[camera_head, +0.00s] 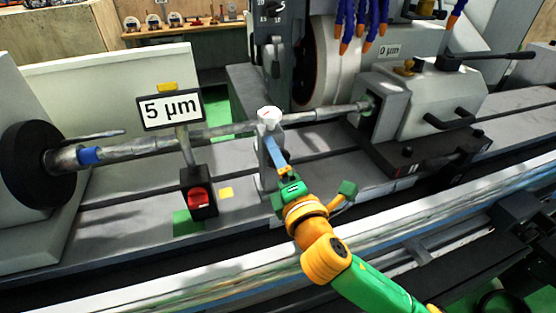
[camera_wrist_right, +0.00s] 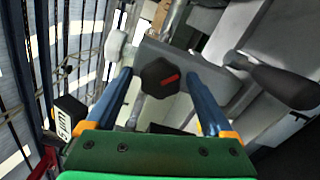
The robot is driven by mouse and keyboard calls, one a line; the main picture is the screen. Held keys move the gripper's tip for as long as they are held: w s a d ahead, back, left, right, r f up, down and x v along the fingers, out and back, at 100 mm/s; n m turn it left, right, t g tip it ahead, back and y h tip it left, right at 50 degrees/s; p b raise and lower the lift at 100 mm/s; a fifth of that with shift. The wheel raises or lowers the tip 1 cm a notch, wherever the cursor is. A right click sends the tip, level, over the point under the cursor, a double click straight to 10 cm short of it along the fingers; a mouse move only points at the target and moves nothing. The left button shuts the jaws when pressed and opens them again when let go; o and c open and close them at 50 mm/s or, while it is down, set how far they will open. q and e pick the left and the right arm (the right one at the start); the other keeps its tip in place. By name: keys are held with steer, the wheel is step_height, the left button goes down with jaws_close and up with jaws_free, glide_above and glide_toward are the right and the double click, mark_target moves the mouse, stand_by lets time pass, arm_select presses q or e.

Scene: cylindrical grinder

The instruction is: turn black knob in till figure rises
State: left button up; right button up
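The black knob (camera_wrist_right: 160,81), with a red mark on its face, sits between the two blue fingers of my right gripper (camera_wrist_right: 158,66) in the right wrist view. The fingers are apart, one on each side, with gaps to the knob. In the head view my right gripper (camera_head: 274,150) is at the grey steady rest (camera_head: 267,180) with the white cap (camera_head: 268,114); the knob is hidden there. The sign with the figure (camera_head: 171,109) reads 5 µm and stands on a post left of the gripper. My left gripper is not in view.
A long grey shaft (camera_head: 225,130) runs from the black chuck (camera_head: 38,163) to the tailstock (camera_head: 385,105). A black box with a red button (camera_head: 198,196) stands left of my gripper.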

steer(key=b+v, duration=0.1)
steer(key=v, duration=0.6)
stand_by(2.4)
